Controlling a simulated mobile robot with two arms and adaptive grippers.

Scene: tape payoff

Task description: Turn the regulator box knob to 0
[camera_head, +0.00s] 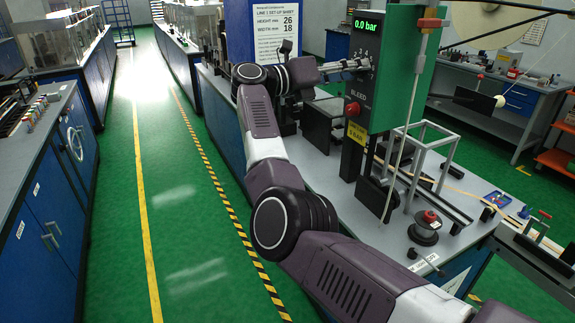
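The green regulator box (385,75) stands upright at the back of the grey bench. Its lit display (365,22) reads 0.0 bar. My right arm reaches up from the lower right, and my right gripper (358,66) points right at the front face of the box, by the dial marks. The knob itself is hidden or too small to make out behind the fingertips. I cannot tell whether the fingers touch or grip it. My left gripper is not in view.
A red button (352,108) marked BLEED and a yellow label (356,133) sit below the gripper. A set-up sheet (275,30) hangs on a blue panel at the left. A metal frame (430,150) and a dark reel base (425,232) stand on the bench.

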